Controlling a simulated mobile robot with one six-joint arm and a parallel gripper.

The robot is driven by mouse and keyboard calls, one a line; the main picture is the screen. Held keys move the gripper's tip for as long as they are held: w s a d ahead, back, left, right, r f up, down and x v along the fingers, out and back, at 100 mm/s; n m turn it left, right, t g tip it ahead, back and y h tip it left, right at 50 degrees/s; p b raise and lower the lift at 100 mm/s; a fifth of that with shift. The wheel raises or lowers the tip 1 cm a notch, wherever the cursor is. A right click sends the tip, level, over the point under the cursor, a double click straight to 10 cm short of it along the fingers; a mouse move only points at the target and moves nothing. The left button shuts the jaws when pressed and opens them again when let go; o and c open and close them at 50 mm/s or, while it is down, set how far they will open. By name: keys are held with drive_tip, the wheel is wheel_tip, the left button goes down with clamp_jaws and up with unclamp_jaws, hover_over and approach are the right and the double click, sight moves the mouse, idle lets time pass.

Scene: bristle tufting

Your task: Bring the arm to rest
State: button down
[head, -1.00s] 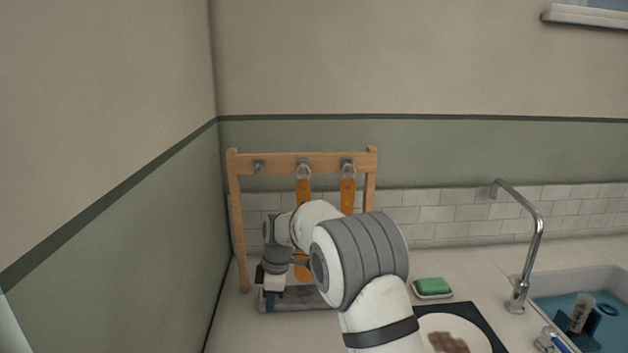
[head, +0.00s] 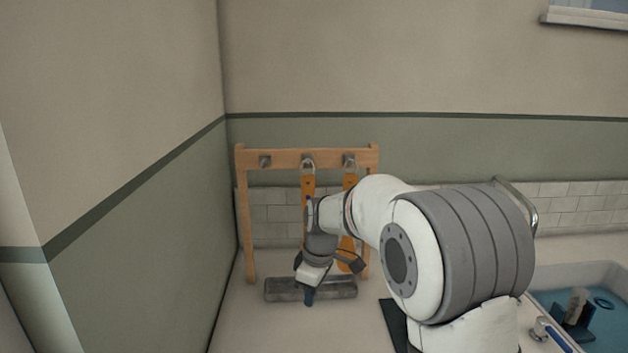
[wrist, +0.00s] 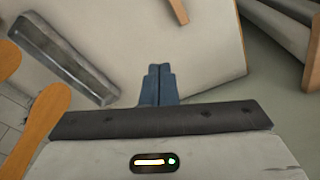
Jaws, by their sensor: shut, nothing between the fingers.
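My gripper (head: 309,297) is at the end of my arm, in front of the wooden rack and pointing down near the grey tray at the rack's foot. In the wrist view its blue fingers (wrist: 158,84) are together with nothing between them. My arm reaches in from the lower right of the head view and hides part of the counter and the rack's right post.
The wooden rack (head: 285,159) has hooks with two orange-handled tools (head: 308,190) hanging; its left hook is empty. The grey tray (head: 340,287) lies below, also in the wrist view (wrist: 62,58). A wall stands close on the left. The sink (head: 603,272) is at the right.

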drive_tip(key=s+d+r+m, duration=0.1)
drive_tip(key=s+d+m, duration=0.3)
drive_tip(key=s, duration=0.4)
drive_tip(key=s+d+m+t+h, duration=0.1)
drive_tip(key=s+d+m, duration=0.4)
drive_tip(key=s, duration=0.4)
drive_tip(key=s+d+r+m+t, duration=0.1)
drive_tip(key=s+d+m, duration=0.3)
drive_tip(key=s, duration=0.5)
drive_tip(key=shift+s+d+r+m, duration=0.25)
drive_tip(key=shift+d+r+m, duration=0.05)
drive_tip(key=shift+d, duration=1.05)
